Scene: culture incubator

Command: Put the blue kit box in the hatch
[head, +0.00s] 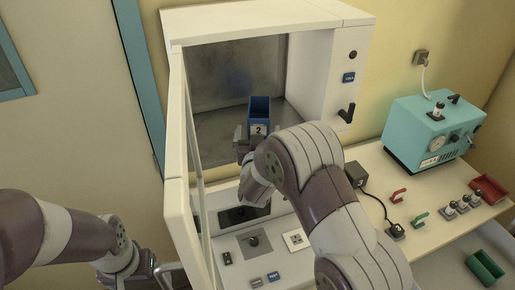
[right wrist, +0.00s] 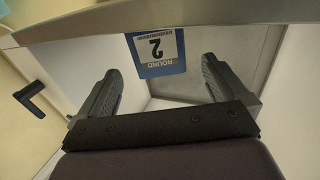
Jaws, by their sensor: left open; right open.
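The blue kit box (head: 259,107) stands upright inside the open hatch (head: 213,131), with a white label marked 2 facing out. In the right wrist view the box (right wrist: 156,54) shows upside down, with the label reading ROUND 2. My right gripper (head: 257,138) reaches into the hatch opening in front of the box. Its fingers (right wrist: 165,80) are spread wide, with a gap on both sides of the box. The box's lower part is partly hidden by the gripper in the head view. My left gripper (head: 158,272) is open, low at the left near the hatch door's handle.
The hatch door (head: 180,190) stands open on the left. My right arm covers part of the bench. A teal device (head: 430,132), red and green clips, a red tray (head: 488,189) and a green bin (head: 485,267) are at the right.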

